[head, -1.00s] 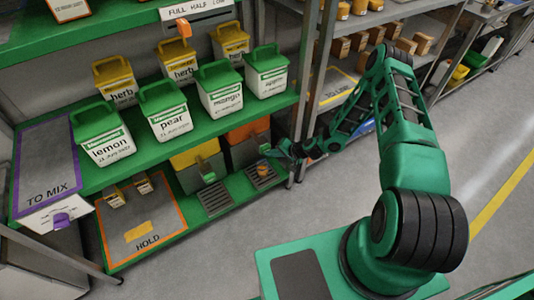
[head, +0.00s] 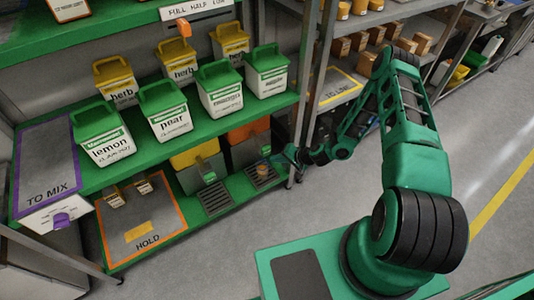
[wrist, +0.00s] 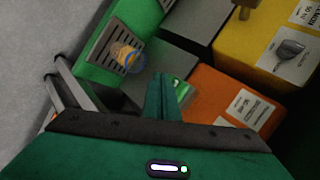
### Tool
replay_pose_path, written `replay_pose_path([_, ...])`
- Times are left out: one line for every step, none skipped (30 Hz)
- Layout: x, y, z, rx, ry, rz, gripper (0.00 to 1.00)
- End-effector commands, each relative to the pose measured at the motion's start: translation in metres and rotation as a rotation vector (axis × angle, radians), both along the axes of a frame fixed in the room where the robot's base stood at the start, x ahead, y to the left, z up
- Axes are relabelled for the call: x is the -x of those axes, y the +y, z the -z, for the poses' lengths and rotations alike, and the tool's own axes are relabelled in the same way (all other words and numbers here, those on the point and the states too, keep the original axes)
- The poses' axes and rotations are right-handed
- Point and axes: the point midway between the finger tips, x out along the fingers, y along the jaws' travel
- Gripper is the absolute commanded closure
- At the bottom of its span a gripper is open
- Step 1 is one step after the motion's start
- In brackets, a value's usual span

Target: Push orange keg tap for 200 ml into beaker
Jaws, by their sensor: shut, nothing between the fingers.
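The orange keg (head: 248,132) stands at the right end of the lower shelf, and its labelled orange side shows in the wrist view (wrist: 222,98). A small clear beaker (wrist: 126,56), with a bluish rim and orange colour in it, is on the slatted drip tray (wrist: 104,45) in front of the grey panel. It also shows small in the head view (head: 263,169). My gripper (wrist: 163,82) is shut and empty, pointing toward the grey panel and its green display, apart from the beaker. The orange tap cannot be made out; my fingers cover part of that area.
The yellow keg (wrist: 262,35), with its own tap, stands beside the orange one. The shelf post (head: 300,100) is close to my forearm. Tubs such as the pear tub (head: 170,120) fill the shelf above. The floor in front is clear.

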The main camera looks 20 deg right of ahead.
Motion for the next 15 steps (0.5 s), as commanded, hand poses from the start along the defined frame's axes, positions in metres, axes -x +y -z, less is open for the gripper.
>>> replay_pose_path([0.004,-0.002,0.0,0.0,0.002,0.001,1.0])
replay_pose_path([0.007,-0.003,0.0,0.0,0.002,0.001,1.0])
replay_pose_path([0.01,-0.004,0.0,0.0,0.002,0.001,1.0])
replay_pose_path([0.013,-0.004,0.0,-0.001,0.003,0.001,1.0])
replay_pose_path([0.015,-0.005,0.0,-0.001,0.002,0.002,1.0])
replay_pose_path([0.018,-0.006,0.0,-0.001,0.002,0.002,1.0])
replay_pose_path([0.021,-0.007,0.0,-0.001,0.002,0.001,1.0])
replay_pose_path([0.023,-0.008,0.001,-0.001,0.002,0.001,1.0])
replay_pose_path([0.026,-0.008,0.001,-0.001,0.003,0.0,1.0])
replay_pose_path([0.027,-0.009,0.001,-0.001,0.002,0.001,1.0])
replay_pose_path([0.028,-0.009,0.0,-0.001,0.002,0.001,1.0])
replay_pose_path([0.029,-0.01,0.0,-0.001,0.001,0.0,1.0])
replay_pose_path([0.03,-0.01,0.0,-0.001,0.0,0.001,1.0])
replay_pose_path([0.03,-0.01,0.0,-0.001,0.0,0.001,1.0])
replay_pose_path([0.03,-0.01,0.0,0.0,0.0,0.0,1.0])
